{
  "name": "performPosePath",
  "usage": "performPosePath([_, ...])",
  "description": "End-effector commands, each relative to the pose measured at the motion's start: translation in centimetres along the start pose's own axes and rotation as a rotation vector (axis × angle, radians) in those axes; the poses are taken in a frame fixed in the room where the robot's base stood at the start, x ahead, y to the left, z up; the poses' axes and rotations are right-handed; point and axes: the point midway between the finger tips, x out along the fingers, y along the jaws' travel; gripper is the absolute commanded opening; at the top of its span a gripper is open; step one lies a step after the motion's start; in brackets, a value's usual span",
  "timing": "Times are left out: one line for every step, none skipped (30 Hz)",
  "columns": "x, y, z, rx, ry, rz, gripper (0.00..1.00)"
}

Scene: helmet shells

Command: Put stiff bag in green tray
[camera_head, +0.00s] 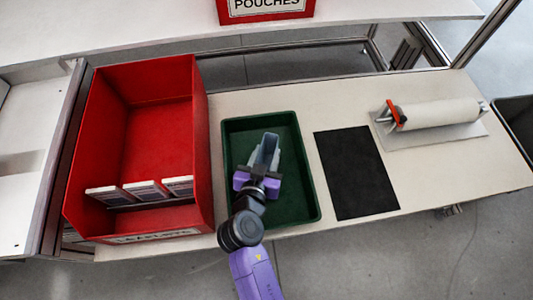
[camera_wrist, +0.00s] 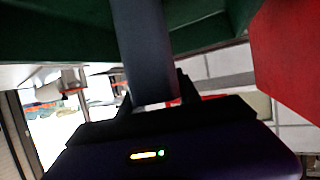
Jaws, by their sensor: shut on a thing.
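The green tray (camera_head: 300,190) lies on the bench in the middle of the head view. My gripper (camera_head: 262,168) is over the tray and shut on a grey-blue bag (camera_head: 267,149), which stands up from the fingers. In the wrist view the bag (camera_wrist: 143,45) is a dark grey strip between my fingers (camera_wrist: 155,100). The tray's green wall (camera_wrist: 60,35) shows behind it there. I cannot tell whether the bag touches the tray floor; its lower part is hidden by my gripper.
A red bin (camera_head: 150,140) with several white leaflet packs (camera_head: 145,190) stands left of the tray. A black mat (camera_head: 356,173) lies to the right, with a roll on a stand (camera_head: 440,113) beyond it.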

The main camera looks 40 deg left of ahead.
Motion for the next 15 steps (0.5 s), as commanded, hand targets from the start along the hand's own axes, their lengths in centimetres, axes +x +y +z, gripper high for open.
performPosePath([0.04, 0.0, 0.06, 0.0, 0.0, 0.0, 0.0])
performPosePath([0.08, 0.0, 0.15, 0.0, 0.0, 0.0, 0.0])
performPosePath([0.13, 0.0, 0.27, 0.0, 0.0, 0.0, 0.0])
performPosePath([0.16, 0.01, 0.34, 0.0, 0.0, 0.0, 0.0])
performPosePath([0.18, 0.01, 0.4, 0.0, 0.0, 0.0, 0.0])
performPosePath([0.11, 0.01, 0.25, 0.0, 0.0, 0.0, 0.47])
performPosePath([0.1, 0.01, 0.24, 0.0, 0.0, 0.0, 0.53])
performPosePath([0.1, 0.01, 0.24, 0.0, 0.0, 0.0, 0.59])
performPosePath([0.1, 0.01, 0.24, 0.0, 0.0, 0.0, 0.61])
performPosePath([0.1, 0.01, 0.24, 0.0, 0.0, 0.0, 0.61])
performPosePath([0.1, 0.01, 0.24, 0.0, 0.0, 0.0, 0.61])
performPosePath([0.1, 0.01, 0.24, 0.0, 0.0, 0.0, 0.61])
performPosePath([0.1, 0.01, 0.24, 0.0, 0.0, 0.0, 0.61])
performPosePath([0.1, 0.01, 0.24, 0.0, 0.0, 0.0, 0.61])
performPosePath([0.1, 0.01, 0.24, 0.0, 0.0, 0.0, 0.61])
